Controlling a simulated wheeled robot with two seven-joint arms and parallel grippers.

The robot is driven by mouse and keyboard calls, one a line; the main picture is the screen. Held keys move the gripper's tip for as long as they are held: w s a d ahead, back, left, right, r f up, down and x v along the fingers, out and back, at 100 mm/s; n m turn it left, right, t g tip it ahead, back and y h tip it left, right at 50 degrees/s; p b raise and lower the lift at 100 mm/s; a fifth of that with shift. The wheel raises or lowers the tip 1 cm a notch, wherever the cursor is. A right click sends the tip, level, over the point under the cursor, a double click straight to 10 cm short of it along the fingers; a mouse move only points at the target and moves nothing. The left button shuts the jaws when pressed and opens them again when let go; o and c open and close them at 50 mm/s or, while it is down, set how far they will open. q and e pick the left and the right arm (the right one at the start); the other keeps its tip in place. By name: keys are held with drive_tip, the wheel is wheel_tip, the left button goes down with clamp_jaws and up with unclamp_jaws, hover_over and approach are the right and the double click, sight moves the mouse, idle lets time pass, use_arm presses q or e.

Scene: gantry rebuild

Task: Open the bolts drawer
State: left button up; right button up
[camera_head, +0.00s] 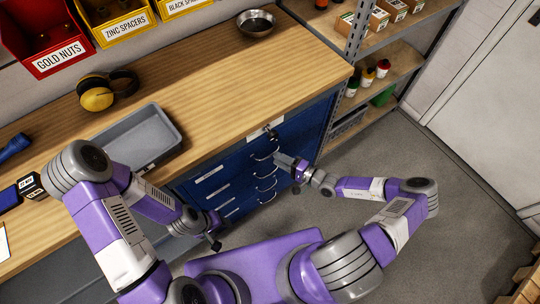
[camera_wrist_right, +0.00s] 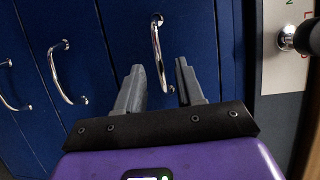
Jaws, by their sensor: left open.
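The blue drawer cabinet (camera_head: 236,180) under the workbench has several stacked drawers with metal bar handles, all of which look shut. Its label strips are too small to read, so I cannot tell which is the bolts drawer. My right gripper (camera_head: 284,161) is at the cabinet front, near the upper handles (camera_head: 265,154). In the right wrist view, its two fingers (camera_wrist_right: 159,88) are apart, with a drawer handle (camera_wrist_right: 157,50) ahead of the gap between them; I see no grip on it. My left gripper (camera_head: 214,232) is open and empty, low in front of the cabinet's left side.
A pale plate with a knob (camera_head: 267,131) sits above the top drawer; the knob also shows in the right wrist view (camera_wrist_right: 287,37). A grey tray (camera_head: 172,121) stands on the wooden workbench (camera_head: 215,75). A shelf rack (camera_head: 385,62) stands at right.

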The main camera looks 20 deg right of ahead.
sight(270, 155)
drive_tip(key=shift+b+x, duration=0.4)
drive_tip(key=shift+x, duration=2)
drive_tip(key=shift+f, duration=0.1)
clamp_jaws()
